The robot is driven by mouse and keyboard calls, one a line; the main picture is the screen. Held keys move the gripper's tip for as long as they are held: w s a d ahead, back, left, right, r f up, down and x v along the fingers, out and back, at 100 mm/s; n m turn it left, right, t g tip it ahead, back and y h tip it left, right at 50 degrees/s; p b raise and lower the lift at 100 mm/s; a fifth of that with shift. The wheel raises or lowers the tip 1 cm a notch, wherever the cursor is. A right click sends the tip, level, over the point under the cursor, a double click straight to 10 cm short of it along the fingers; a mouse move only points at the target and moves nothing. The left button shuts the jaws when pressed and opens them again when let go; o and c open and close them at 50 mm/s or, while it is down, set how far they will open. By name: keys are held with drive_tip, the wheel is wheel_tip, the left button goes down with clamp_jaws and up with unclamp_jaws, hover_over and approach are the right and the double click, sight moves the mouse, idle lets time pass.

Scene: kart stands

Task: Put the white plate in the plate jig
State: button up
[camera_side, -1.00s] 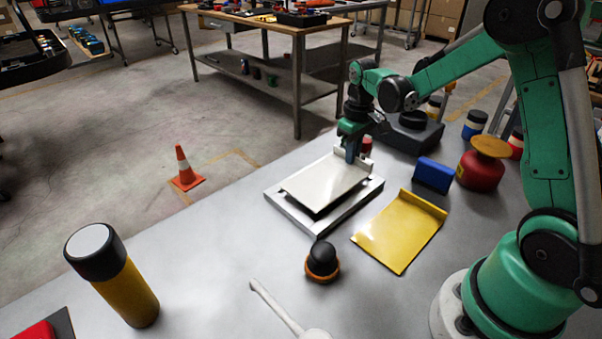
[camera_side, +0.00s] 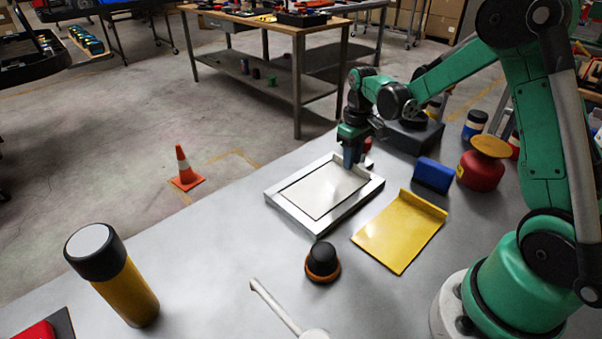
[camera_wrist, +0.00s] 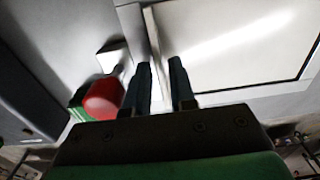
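The white plate (camera_side: 325,190) lies flat inside the plate jig, a pale raised frame (camera_side: 290,212) on the table. A thin dark gap shows around the plate's edges, and it looks level. The plate also shows in the wrist view (camera_wrist: 225,45), with its upright lip (camera_wrist: 153,35) near the fingers.
A yellow plate with a lip (camera_side: 400,232) lies right of the jig. A blue block (camera_side: 433,175), a red canister (camera_side: 480,170) and a dark box (camera_side: 412,135) stand beyond. A black-and-orange knob (camera_side: 322,262) is in front. The table's left-front area holds a yellow-black cylinder (camera_side: 125,285).

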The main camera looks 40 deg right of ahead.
wheel_tip(320, 180, up, 11)
drive_tip(key=s+a+t, duration=0.7)
drive_tip(key=s+a, duration=0.1)
drive_tip(key=a, duration=0.4)
drive_tip(key=shift+s+a, duration=0.15)
drive_tip(key=shift+a, duration=0.2)
